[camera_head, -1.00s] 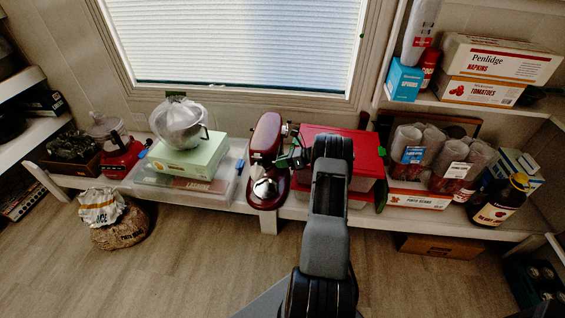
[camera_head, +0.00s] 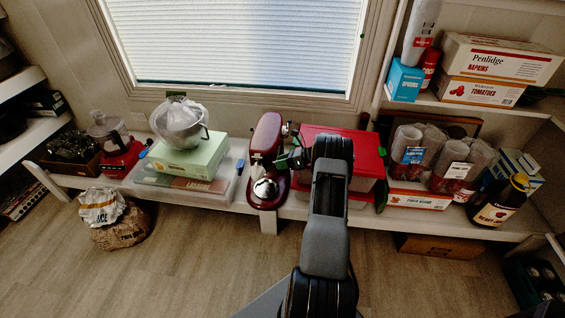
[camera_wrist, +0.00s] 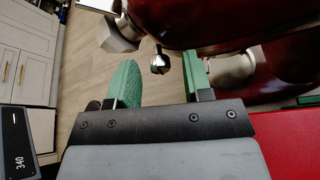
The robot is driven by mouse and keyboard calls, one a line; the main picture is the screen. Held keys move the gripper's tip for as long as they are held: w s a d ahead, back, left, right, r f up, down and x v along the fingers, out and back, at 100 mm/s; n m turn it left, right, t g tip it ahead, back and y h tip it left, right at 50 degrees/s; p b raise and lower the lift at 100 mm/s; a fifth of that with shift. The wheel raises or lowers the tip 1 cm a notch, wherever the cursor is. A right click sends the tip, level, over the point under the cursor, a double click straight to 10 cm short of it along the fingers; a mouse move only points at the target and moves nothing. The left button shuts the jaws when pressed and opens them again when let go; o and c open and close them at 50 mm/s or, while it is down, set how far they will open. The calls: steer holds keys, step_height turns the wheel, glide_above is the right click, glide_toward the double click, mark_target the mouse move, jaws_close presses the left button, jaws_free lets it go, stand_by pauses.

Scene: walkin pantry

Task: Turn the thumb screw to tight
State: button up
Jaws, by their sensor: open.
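The dark red stand mixer (camera_head: 267,150) stands on the low shelf below the window, and part of its body (camera_wrist: 215,22) fills the top of the wrist view. A small shiny metal knob, which looks like the thumb screw (camera_wrist: 159,64), sticks out below the mixer's head. My gripper (camera_wrist: 160,72) is open, with one green finger on each side of the knob. Gaps show between the knob and both fingers, so it looks untouched. In the head view my gripper (camera_head: 291,156) is at the mixer's right side, and the knob cannot be made out there.
A red-lidded bin (camera_head: 343,147) stands right of the mixer, partly behind my arm. A green box with a metal bowl (camera_head: 180,125) is to the left. Cups, cartons and a dark bottle (camera_head: 497,200) fill the right shelf. The floor in front is mostly clear.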

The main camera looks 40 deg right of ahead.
steer(key=p+v, duration=0.1)
steer(key=v, duration=1.3)
steer(key=shift+p, duration=0.35)
steer(key=shift+w, duration=0.1)
